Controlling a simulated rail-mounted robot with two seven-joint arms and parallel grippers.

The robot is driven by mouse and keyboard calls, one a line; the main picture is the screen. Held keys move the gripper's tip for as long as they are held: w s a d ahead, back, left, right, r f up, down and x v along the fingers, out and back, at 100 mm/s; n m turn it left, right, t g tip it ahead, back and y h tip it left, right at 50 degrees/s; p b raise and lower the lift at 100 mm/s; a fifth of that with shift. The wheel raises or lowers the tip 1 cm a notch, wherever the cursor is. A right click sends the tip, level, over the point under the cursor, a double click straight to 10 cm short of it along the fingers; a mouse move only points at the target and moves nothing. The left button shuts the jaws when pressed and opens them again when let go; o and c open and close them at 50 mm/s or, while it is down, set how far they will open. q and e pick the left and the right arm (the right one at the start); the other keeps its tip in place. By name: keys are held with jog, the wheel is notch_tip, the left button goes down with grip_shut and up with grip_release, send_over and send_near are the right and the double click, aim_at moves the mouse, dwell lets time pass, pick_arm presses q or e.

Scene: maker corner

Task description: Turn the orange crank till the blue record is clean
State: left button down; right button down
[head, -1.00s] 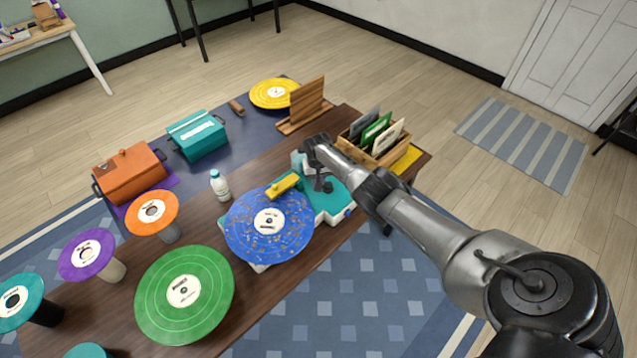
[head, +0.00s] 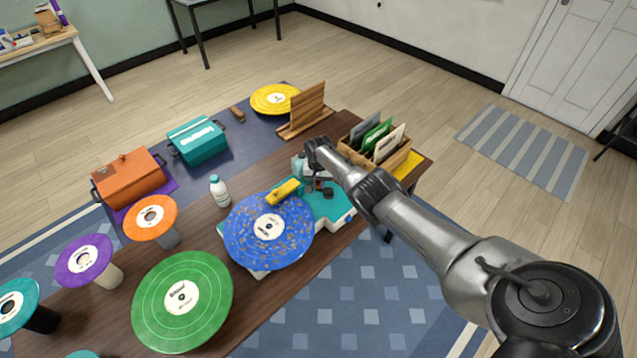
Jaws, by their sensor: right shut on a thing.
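The blue record (head: 266,246) lies on a teal and white cleaning machine (head: 331,206) and is speckled with brown-orange dirt over much of its face. A yellow arm (head: 284,191) of the machine reaches over the record's far edge. My right gripper (head: 321,188) points down at the back of the machine, beside the yellow arm, and is shut on the crank. The orange crank is almost wholly hidden by the gripper; only a small reddish bit shows. My left gripper is out of view.
A white bottle (head: 220,192) stands left of the machine. A wooden crate of sleeves (head: 404,158) and a wooden rack (head: 307,109) stand behind. Green (head: 150,310), orange (head: 165,208) and purple (head: 69,262) records are at the left. A teal box (head: 198,146) is farther back.

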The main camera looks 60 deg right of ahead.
jog(key=c, duration=1)
grip_release()
jog(key=shift+c, duration=0.2)
jog(key=shift+r, duration=0.1)
jog(key=shift+r+p, duration=0.4)
jog(key=shift+p, duration=0.05)
notch_tip(320, 180, up, 6)
jog(key=p, duration=0.3)
jog(key=shift+p, duration=0.4)
notch_tip(320, 180, up, 7)
jog(key=p, duration=0.1)
